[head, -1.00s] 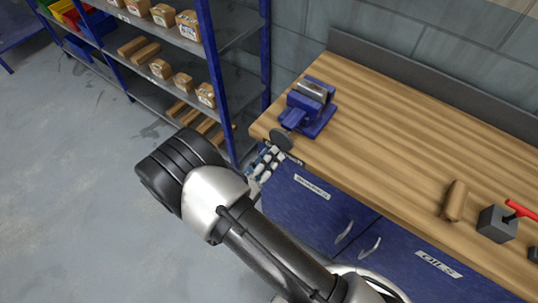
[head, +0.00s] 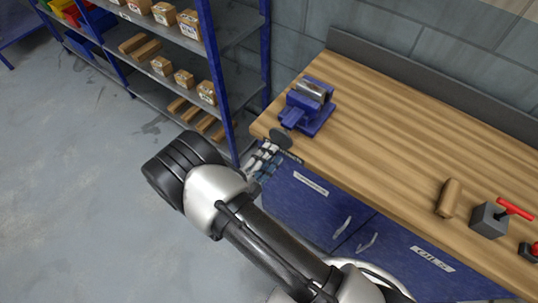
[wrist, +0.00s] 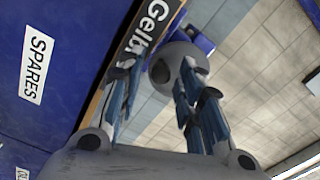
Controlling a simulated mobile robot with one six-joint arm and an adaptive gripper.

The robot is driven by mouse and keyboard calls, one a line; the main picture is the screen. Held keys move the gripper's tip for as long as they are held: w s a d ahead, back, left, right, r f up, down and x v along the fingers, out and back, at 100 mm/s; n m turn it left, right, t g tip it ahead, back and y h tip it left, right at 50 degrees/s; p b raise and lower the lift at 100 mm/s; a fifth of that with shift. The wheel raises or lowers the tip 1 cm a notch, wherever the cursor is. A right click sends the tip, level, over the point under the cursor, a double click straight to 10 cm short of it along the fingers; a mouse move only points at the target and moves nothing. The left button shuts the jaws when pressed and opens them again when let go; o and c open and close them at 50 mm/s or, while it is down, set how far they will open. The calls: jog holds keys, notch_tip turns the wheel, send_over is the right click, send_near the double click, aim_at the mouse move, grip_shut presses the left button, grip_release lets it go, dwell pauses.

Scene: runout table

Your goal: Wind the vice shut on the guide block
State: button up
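The blue vice (head: 303,117) stands on the far left corner of the wooden bench. A grey metal piece (head: 313,91) sits at its top, between or on the jaws; I cannot tell whether it is the guide block. A dark round handwheel (head: 280,138) is on the vice's near side, by the bench edge. My gripper (head: 268,156) is just in front of it. In the wrist view, my gripper (wrist: 160,90) has its fingers apart, with the grey handwheel (wrist: 178,62) showing between and beyond the fingertips. I cannot tell whether they touch it.
The wooden bench top (head: 390,125) is mostly clear. Blue cabinets (head: 300,205) are below. A blue shelf rack (head: 222,75) stands close to the left.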

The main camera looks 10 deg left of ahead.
jog(key=n+p, duration=0.1)
jog(key=n, duration=0.7)
jog(key=shift+n, duration=0.3)
jog(key=shift+c, duration=0.5)
grip_shut()
jog(key=m, duration=0.1)
jog(key=a+m+b, duration=0.1)
jog(key=m, duration=0.1)
jog(key=shift+w+r+m, duration=0.1)
jog(key=shift+w+m, duration=0.1)
jog(key=shift+m, duration=0.1)
